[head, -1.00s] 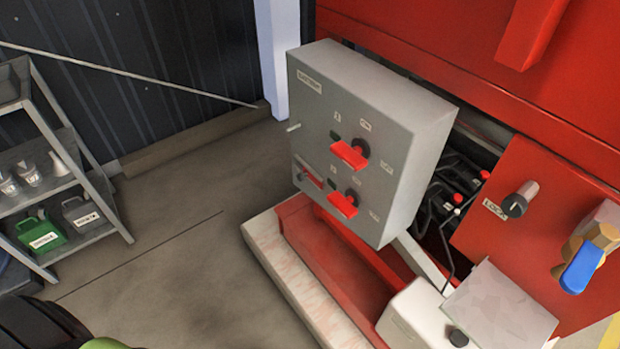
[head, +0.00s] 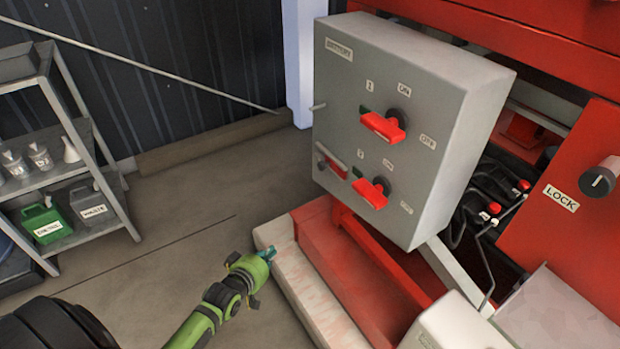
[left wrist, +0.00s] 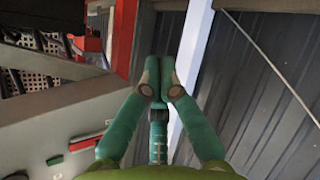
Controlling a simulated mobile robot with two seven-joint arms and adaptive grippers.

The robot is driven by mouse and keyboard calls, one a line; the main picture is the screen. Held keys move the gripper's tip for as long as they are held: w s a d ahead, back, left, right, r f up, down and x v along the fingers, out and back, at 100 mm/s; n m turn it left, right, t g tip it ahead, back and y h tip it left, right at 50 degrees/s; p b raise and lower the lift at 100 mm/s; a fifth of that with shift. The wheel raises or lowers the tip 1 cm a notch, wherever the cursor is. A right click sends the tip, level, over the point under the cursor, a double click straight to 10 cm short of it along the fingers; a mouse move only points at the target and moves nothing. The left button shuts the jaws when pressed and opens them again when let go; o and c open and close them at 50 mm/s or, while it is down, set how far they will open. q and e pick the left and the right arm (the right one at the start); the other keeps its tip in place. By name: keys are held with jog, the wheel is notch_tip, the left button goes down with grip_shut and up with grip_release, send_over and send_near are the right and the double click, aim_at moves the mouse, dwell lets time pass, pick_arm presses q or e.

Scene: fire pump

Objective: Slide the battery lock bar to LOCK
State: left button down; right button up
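The grey battery box (head: 400,130) stands right of centre in the head view, its front carrying two red rotary handles, upper (head: 384,126) and lower (head: 371,191). At its lower left is a short grey bar over a red strip (head: 336,168); I take this for the lock bar, though its lettering is too small to read. My left gripper (head: 268,255) is below and left of the box, apart from it. In the left wrist view its green fingers (left wrist: 158,75) lie close together with nothing visible between them. My right gripper is not in view.
A red panel with a LOCK label (head: 561,197) and round knob (head: 599,178) is at the right. A pale ledge (head: 300,275) runs below the box. A shelf (head: 95,160) with containers is at the left. The floor between is clear.

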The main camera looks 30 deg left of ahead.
pick_arm(q)
jog(key=w+r+n+t+b, duration=0.2)
jog(key=r+t+b, duration=0.1)
jog(key=r, duration=0.8)
jog(key=w+d+r+n+t+h+b, duration=0.1)
jog(key=w+r+t+b, duration=0.1)
jog(key=r, duration=1)
jog(key=shift+w+r+n+t+b, duration=0.15)
jog(key=shift+w+n+t+b, duration=0.2)
jog(key=shift+t+b, duration=0.55)
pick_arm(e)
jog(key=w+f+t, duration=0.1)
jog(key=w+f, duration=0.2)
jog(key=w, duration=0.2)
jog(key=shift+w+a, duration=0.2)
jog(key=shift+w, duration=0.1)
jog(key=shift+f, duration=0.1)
pick_arm(q)
jog(key=w+r, duration=0.1)
jog(key=w, duration=0.9)
jog(key=d, duration=0.1)
jog(key=s+d+f, duration=0.1)
jog(key=d, duration=0.1)
jog(key=shift+s+d+f, duration=0.25)
jog(key=shift+d, duration=0.15)
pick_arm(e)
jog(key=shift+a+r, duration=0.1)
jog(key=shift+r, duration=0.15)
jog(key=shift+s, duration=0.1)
